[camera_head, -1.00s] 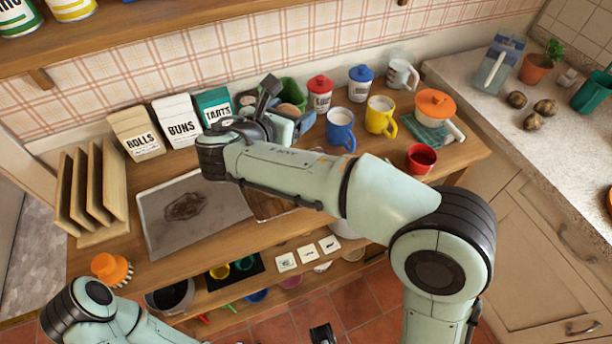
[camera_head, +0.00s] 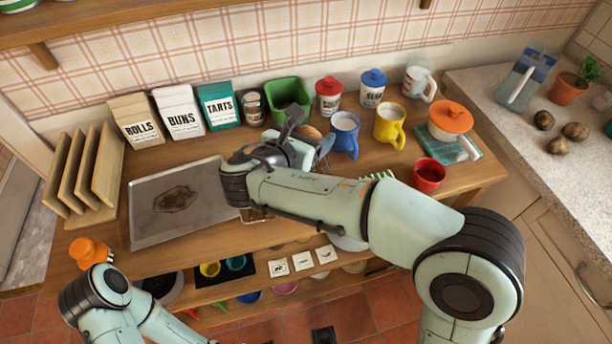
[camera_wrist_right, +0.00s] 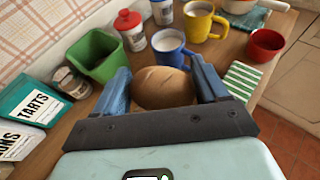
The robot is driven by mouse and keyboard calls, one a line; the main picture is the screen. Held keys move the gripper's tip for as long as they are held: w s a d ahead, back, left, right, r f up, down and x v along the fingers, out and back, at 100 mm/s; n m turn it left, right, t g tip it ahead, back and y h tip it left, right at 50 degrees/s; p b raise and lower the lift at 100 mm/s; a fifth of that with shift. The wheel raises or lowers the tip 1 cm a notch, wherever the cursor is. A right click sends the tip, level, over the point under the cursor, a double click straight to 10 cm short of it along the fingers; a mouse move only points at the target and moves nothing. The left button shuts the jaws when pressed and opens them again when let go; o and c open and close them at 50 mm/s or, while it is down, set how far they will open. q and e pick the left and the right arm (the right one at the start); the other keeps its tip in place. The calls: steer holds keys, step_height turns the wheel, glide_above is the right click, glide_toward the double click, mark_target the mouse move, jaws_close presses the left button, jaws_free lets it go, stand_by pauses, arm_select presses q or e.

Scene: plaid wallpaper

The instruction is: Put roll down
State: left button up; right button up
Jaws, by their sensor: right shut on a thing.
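A brown bread roll (camera_wrist_right: 163,88) with scored marks on top sits between the blue fingers of my right gripper (camera_wrist_right: 160,82) in the right wrist view. The gripper is shut on it. In the head view the roll (camera_head: 309,133) shows only in part behind my right gripper (camera_head: 304,146), in front of the green bin and left of the blue mug. I cannot tell whether the roll touches the table.
A green bin (camera_head: 289,93), blue mug (camera_head: 344,138), yellow mug (camera_head: 389,126) and red cup (camera_head: 428,176) stand around the gripper. A green-striped cloth (camera_wrist_right: 241,79) lies to the right. A baking tray (camera_head: 160,218) lies left. My right arm partly hides a wire rack (camera_head: 256,216).

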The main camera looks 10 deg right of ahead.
step_height(320, 180, down, 13)
steer(key=shift+r+b, duration=0.1)
steer(key=shift+b, duration=1.05)
steer(key=shift+s+f, duration=0.1)
steer(key=shift+f, duration=0.5)
steer(key=o, duration=1.1)
steer(key=shift+c, duration=0.2)
steer(key=shift+f, duration=0.15)
steer(key=shift+r, duration=0.55)
steer(key=p+v, duration=0.1)
steer(key=v, duration=1.1)
steer(key=shift+r, duration=0.15)
